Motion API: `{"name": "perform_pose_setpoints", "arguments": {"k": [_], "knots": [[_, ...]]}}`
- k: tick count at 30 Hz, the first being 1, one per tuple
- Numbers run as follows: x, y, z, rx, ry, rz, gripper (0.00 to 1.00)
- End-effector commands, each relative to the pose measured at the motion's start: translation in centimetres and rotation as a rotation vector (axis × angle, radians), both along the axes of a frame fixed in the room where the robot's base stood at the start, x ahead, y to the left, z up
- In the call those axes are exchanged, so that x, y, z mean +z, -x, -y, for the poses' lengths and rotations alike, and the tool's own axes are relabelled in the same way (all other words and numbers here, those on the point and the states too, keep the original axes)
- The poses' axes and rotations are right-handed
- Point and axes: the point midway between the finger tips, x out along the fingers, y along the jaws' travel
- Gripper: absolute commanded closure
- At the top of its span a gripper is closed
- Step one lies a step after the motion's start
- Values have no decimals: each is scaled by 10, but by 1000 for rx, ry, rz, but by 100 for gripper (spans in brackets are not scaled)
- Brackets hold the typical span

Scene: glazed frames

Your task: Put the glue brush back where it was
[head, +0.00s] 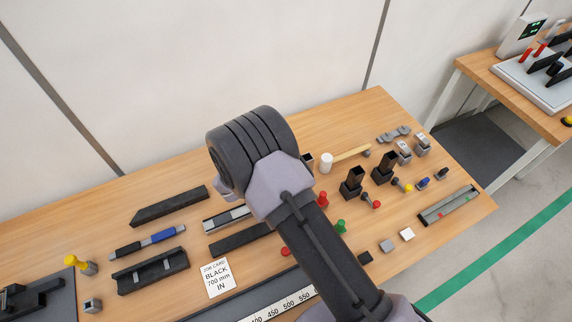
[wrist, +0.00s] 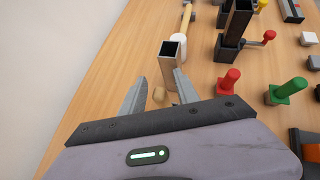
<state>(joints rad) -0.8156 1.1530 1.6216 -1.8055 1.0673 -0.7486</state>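I cannot pick out the glue brush for certain.
A white-headed mallet (head: 326,163) lies behind, near two black upright holders (head: 352,184) (head: 384,168). Red (head: 322,200) and green (head: 340,227) knobbed pieces stand right of my arm. Black bars, a blue-handled tool (head: 160,237) and a job card (head: 216,278) lie left. The back left tabletop is clear.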

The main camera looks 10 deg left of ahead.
Motion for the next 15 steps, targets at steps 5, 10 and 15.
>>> {"name": "perform_pose_setpoints", "arguments": {"k": [5, 10, 15], "knots": [[27, 24, -16, 5, -2, 2, 63], [56, 58, -36, 5, -3, 3, 63], [73, 79, -47, 2, -1, 1, 63]]}}
